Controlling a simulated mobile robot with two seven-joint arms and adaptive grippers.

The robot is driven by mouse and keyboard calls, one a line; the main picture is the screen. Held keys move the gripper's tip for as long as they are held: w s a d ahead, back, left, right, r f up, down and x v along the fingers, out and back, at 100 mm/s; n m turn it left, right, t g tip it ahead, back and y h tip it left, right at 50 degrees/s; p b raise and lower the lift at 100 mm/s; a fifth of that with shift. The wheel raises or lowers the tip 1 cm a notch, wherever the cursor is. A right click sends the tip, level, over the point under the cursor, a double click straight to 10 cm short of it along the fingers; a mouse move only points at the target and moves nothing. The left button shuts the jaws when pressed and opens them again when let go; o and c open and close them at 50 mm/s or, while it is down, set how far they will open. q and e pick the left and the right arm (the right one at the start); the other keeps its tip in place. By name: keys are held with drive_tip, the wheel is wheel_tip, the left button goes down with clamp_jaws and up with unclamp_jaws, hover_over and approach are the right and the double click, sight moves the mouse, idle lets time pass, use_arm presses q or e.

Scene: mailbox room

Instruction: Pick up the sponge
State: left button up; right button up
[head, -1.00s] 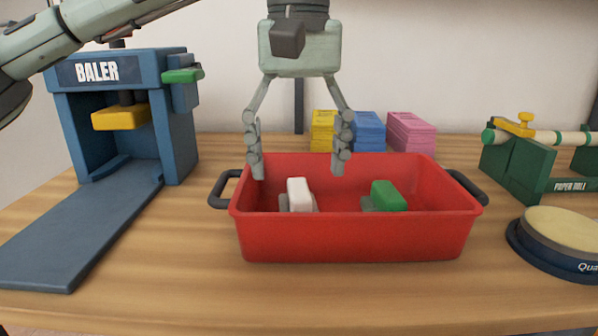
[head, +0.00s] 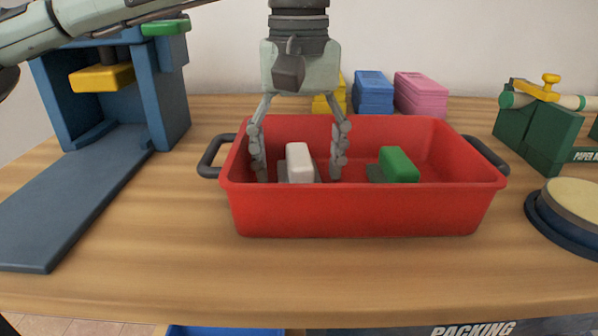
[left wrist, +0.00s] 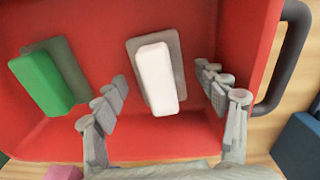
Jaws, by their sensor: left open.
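A white block (head: 299,160) with a grey pad stands in the red tray (head: 360,212), left of its middle. A green block (head: 398,164) with a grey pad stands in the same tray to the right. Which block is the sponge I cannot tell for sure. My left gripper (head: 298,173) points down into the tray, open, with one finger on each side of the white block and gaps between. In the left wrist view the white block (left wrist: 158,78) lies between the open fingers (left wrist: 163,82), and the green block (left wrist: 41,83) is off to the left.
The tray has dark handles (head: 213,157) at both ends. A blue baler (head: 160,90) stands at the left. Yellow, blue (head: 373,92) and pink stacks (head: 420,94) stand behind the tray. A green holder (head: 540,130) and a round pad (head: 570,205) are at the right. The front table strip is clear.

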use_arm(q)
drive_tip(key=shift+c, duration=0.6)
drive_tip(key=c, duration=1.1)
drive_tip(key=shift+r, duration=0.1)
